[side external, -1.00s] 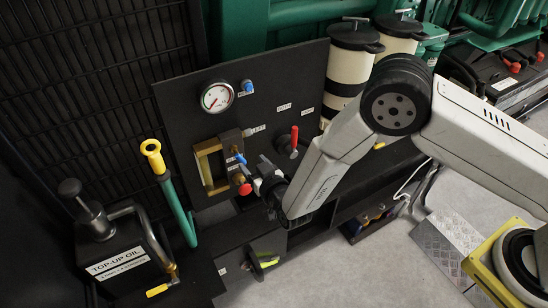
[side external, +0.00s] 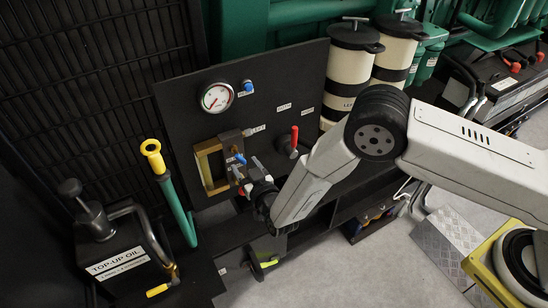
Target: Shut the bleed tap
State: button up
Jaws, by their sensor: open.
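A brass block with a square frame (side external: 208,168) sits on the dark panel. Small taps stand on its right side: one has a blue lever (side external: 240,158), and a red part (side external: 243,191) shows below it, partly covered by my gripper. I cannot read which label names the bleed tap. My gripper (side external: 250,175) is open, with its fingers just right of these taps and pointing at the panel. Whether a finger touches a tap is hidden. A larger red lever (side external: 294,137) stands upright on the panel to the right of my gripper.
A pressure gauge (side external: 217,98) and a blue knob (side external: 248,87) sit higher on the panel. A cream and black canister (side external: 349,75) stands behind, near my arm. A green pump handle with a yellow top (side external: 151,147) and a top-up oil can (side external: 118,260) stand at left.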

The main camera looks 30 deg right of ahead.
aim_at(242, 161)
jog(key=shift+w, duration=2.25)
